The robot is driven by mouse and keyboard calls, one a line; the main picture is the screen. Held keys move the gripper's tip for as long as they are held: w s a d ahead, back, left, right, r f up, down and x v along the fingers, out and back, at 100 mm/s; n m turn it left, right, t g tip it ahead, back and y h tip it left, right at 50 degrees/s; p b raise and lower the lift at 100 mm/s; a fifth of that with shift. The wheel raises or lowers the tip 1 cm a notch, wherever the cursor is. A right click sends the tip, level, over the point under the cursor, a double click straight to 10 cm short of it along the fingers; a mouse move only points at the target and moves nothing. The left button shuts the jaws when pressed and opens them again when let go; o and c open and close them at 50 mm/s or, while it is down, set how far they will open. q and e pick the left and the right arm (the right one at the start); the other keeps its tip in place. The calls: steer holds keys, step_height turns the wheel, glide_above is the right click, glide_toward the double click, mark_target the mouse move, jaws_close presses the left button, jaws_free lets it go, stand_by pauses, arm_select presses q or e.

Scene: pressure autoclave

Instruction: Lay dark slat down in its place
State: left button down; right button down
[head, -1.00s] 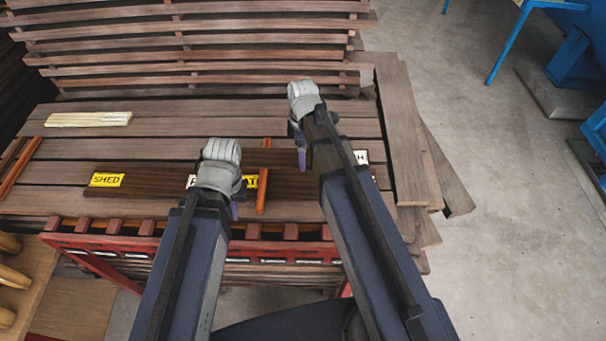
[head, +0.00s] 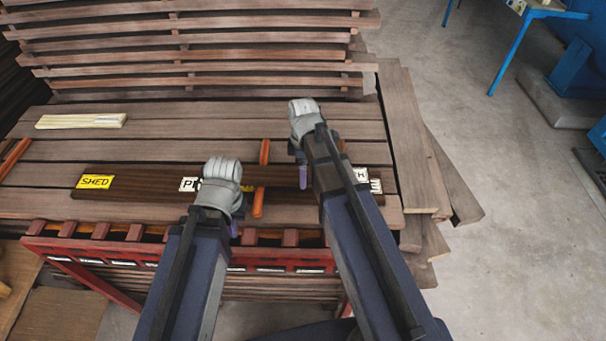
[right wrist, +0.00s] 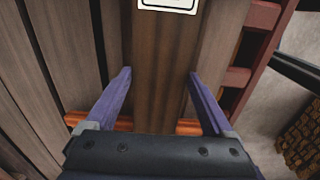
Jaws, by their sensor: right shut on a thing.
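The dark slat (head: 140,184) lies lengthwise along the near part of the plank stack, with a yellow SHED label near its left end and white labels farther right. It crosses over an orange strip (head: 264,152). I cannot tell whether it rests on it or hangs just above. My right gripper (head: 302,172) is at the slat's right part, mostly hidden by its arm. In the right wrist view its two purple fingers (right wrist: 160,90) straddle the slat (right wrist: 165,60). My left gripper (head: 236,222) is over the slat's middle, its fingers mostly hidden.
A pale wooden piece (head: 80,121) lies on the planks (head: 200,125) at the back left. Raised slatted rows (head: 200,50) stand behind. A red slotted rack (head: 150,250) runs along the front. Loose boards (head: 412,150) lie at the right, with open floor beyond.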

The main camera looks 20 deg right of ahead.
steer(key=shift+r, duration=0.1)
arm_select(q)
steer(key=shift+f+b, duration=0.55)
steer(key=shift+b, duration=0.05)
arm_select(e)
steer(key=shift+f, duration=0.65)
jaws_free()
arm_select(q)
steer(key=shift+r, duration=0.15)
arm_select(e)
steer(key=shift+r, duration=0.15)
step_height(320, 180, up, 13)
steer(key=p, duration=1.3)
arm_select(q)
step_height(320, 180, up, 13)
arm_select(e)
steer(key=s+a+m+h, duration=0.1)
steer(key=s+a+m, duration=0.9)
steer(key=s, duration=0.4)
steer(key=shift+s+a+m, duration=0.25)
steer(key=shift+m, duration=0.35)
